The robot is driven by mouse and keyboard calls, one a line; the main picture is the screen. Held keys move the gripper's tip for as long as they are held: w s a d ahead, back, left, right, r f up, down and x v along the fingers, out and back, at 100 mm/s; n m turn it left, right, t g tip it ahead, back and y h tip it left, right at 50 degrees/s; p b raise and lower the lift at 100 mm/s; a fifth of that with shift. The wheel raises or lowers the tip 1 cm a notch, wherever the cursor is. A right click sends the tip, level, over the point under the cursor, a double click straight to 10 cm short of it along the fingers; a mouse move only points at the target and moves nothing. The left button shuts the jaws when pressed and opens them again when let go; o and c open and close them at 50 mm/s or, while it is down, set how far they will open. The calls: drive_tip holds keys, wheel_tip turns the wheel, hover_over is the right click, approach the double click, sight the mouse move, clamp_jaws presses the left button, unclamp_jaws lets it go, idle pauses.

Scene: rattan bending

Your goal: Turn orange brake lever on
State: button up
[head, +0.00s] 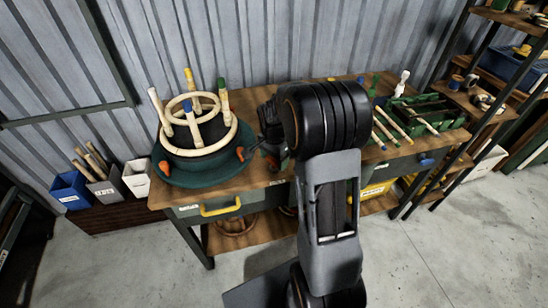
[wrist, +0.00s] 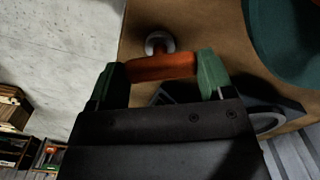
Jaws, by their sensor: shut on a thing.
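The orange brake lever (wrist: 158,66) lies between the two green fingertips of my gripper (wrist: 164,70) in the wrist view. My gripper is shut on it, with one finger at each end of the orange part. A round metal pivot (wrist: 159,42) sits just beyond the lever on the brown bench top. In the head view my gripper (head: 270,152) is low over the bench, right of the dark green turntable (head: 180,178). A bit of orange (head: 272,163) shows there, and my arm hides most of the rest.
A round rattan frame (head: 198,150) with upright pegs stands on the turntable, with orange clamps (head: 240,153) at its sides. A green rack (head: 425,115) of rods is at the bench's right. Bins (head: 72,190) stand left. The floor in front is clear.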

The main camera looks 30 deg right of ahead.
sight(274, 160)
drive_tip(key=m, duration=0.6)
drive_tip(key=shift+m, duration=0.3)
idle(0.4)
drive_tip(key=o, duration=0.9)
wheel_tip(274, 160, up, 14)
drive_tip(key=shift+f+p, duration=0.1)
drive_tip(key=shift+p, duration=0.55)
